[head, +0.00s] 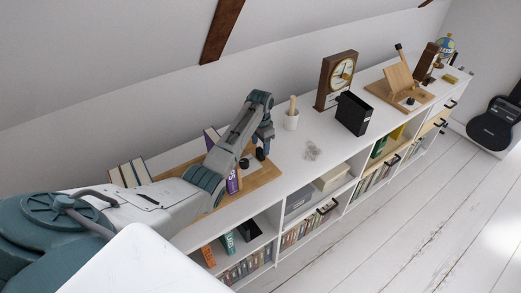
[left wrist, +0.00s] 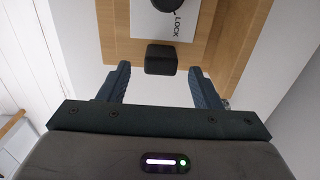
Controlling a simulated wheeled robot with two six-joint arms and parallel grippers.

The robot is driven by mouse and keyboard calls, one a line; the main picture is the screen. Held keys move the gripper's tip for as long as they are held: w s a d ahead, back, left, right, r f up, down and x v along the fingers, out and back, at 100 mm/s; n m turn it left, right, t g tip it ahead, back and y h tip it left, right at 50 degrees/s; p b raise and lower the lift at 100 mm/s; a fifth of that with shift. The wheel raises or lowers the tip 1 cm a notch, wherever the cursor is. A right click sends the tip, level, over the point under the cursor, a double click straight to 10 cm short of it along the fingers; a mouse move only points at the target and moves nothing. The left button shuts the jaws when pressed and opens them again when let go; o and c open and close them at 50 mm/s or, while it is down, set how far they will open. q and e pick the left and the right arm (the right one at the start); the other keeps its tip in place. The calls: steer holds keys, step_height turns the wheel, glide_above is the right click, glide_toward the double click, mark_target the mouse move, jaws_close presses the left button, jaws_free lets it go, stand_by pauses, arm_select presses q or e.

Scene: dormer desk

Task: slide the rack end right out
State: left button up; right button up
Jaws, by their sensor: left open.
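The wooden rack (head: 262,178) lies on the white shelf top, partly hidden by my left arm. It also shows in the left wrist view (left wrist: 122,48), with a white plate (left wrist: 150,24) marked LOCK and a round black knob (left wrist: 178,3). A black block-shaped grip (left wrist: 161,59) sits at the rack, in line with the gap between my left fingers. My left gripper (left wrist: 161,84) is open, a finger to each side of that grip and apart from it. In the head view the left gripper (head: 263,142) is over the rack's right part. My right gripper is not in view.
Pale books (head: 130,173) and a purple book (head: 233,182) stand at the rack. Clear bits (head: 312,151) lie on otherwise bare shelf top right of the rack.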

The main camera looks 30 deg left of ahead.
mark_target(261, 150)
arm_select(q)
step_height(261, 150, down, 4)
steer(key=shift+w+f, duration=0.1)
steer(key=shift+f+p, duration=0.25)
steer(key=shift+p, duration=0.05)
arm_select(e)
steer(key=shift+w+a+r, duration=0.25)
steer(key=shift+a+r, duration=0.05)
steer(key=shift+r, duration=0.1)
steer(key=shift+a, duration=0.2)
